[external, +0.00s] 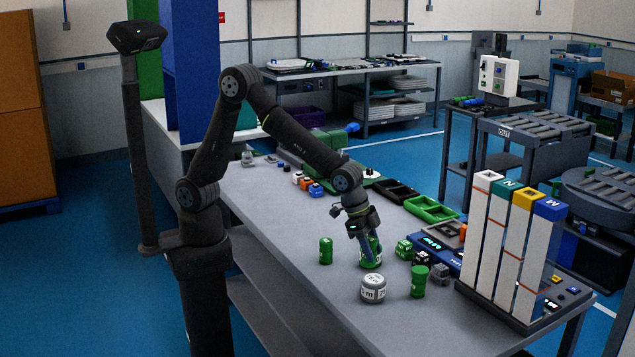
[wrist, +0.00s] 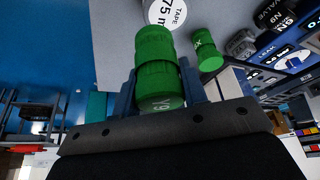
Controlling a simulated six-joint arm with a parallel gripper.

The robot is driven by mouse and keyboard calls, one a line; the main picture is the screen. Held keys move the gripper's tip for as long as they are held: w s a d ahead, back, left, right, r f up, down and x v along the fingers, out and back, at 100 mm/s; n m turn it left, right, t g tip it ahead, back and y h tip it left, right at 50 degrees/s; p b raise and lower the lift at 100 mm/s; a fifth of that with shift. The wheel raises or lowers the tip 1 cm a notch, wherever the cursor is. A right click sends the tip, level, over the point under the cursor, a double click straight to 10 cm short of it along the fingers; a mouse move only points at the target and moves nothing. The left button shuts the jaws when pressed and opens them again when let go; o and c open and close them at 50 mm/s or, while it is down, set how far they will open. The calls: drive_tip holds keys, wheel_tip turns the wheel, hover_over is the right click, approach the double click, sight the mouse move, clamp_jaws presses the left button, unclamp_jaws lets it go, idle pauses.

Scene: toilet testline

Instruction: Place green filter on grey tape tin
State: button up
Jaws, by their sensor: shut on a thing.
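My gripper (external: 366,234) is shut on a green filter (external: 371,254), which is upright or nearly so, behind the grey tape tin. In the wrist view, the held filter (wrist: 160,82) sits between the two blue fingers of my gripper (wrist: 158,90). I cannot tell whether its base touches the bench. The grey tape tin (external: 373,289) stands on the bench with its white labelled top clear. It also shows, cut off by the top edge, in the wrist view (wrist: 166,12). The filter and tin are apart.
Another green filter (external: 326,251) stands left of my gripper, and one (external: 418,282) stands right of the tin. Small green, black and grey blocks (external: 422,258) lie to the right. Tall white dispensers (external: 510,250) stand at the right end. The bench (external: 310,285) left of the tin is clear.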

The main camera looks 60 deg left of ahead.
drive_tip(key=shift+w+a+f, duration=0.1)
drive_tip(key=shift+w+f, duration=0.3)
drive_tip(key=shift+w, duration=0.25)
drive_tip(key=shift+w+f, duration=0.4)
drive_tip(key=shift+w, duration=0.2)
drive_tip(key=shift+f, duration=1.95)
drive_tip(key=shift+f, duration=0.1)
drive_tip(key=o, duration=1)
drive_tip(key=v, duration=1.2)
drive_tip(key=shift+w, duration=0.1)
